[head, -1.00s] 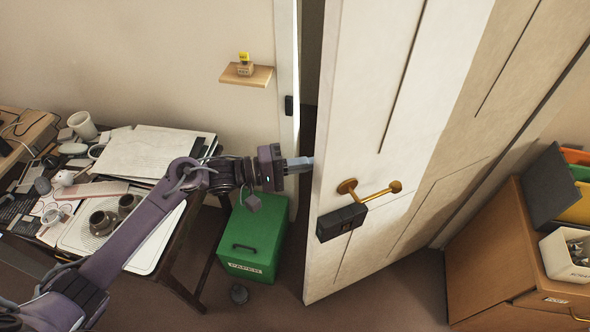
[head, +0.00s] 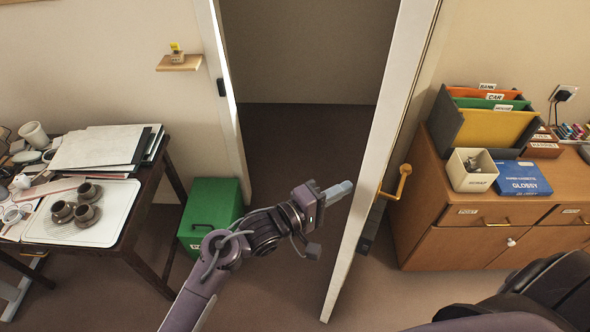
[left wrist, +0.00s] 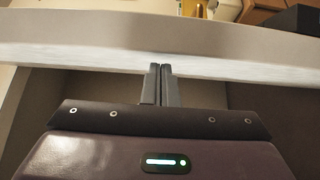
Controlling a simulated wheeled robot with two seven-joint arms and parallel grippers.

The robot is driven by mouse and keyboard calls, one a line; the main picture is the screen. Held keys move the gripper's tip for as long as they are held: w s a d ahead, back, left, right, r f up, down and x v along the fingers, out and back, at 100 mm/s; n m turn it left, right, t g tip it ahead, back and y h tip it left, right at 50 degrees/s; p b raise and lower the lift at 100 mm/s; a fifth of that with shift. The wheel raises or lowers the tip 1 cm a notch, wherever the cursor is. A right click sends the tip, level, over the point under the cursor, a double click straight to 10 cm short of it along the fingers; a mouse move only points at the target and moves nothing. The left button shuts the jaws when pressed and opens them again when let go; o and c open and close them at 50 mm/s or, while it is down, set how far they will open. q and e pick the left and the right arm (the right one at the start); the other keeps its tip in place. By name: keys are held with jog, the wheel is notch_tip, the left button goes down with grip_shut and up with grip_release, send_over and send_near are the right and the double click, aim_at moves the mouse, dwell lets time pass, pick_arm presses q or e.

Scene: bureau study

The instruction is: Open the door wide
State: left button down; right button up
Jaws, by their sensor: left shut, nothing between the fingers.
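The white door (head: 384,150) stands ajar, seen nearly edge-on in the head view, with a dark gap to its left. Its brass lever handle (head: 402,182) and a black lock box (head: 371,226) are on the right face. My left gripper (head: 346,187) is shut and empty, its fingertips close to the door's edge on the gap side. In the left wrist view the shut fingers (left wrist: 159,72) point at the pale door edge (left wrist: 110,50); I cannot tell whether they touch it. My right gripper is not in view.
The doorway floor (head: 295,150) is clear. A green paper bin (head: 208,215) and a cluttered desk (head: 150,210) stand left. A wooden cabinet (head: 455,245) with files, a white box (head: 460,176) and a blue box (head: 522,178) stands behind the door on the right.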

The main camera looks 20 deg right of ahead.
aim_at(369, 203)
pick_arm(q)
jog(key=s+d, duration=0.4)
jog(key=s, duration=0.1)
jog(key=shift+d+p, duration=0.15)
jog(key=shift+p, duration=0.25)
jog(key=shift+s+d+f, duration=0.1)
jog(key=shift+s+d, duration=0.2)
jog(key=shift+d, duration=0.05)
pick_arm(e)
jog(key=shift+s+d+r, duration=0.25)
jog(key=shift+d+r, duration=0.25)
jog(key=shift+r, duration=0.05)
pick_arm(q)
jog(key=shift+a, duration=0.1)
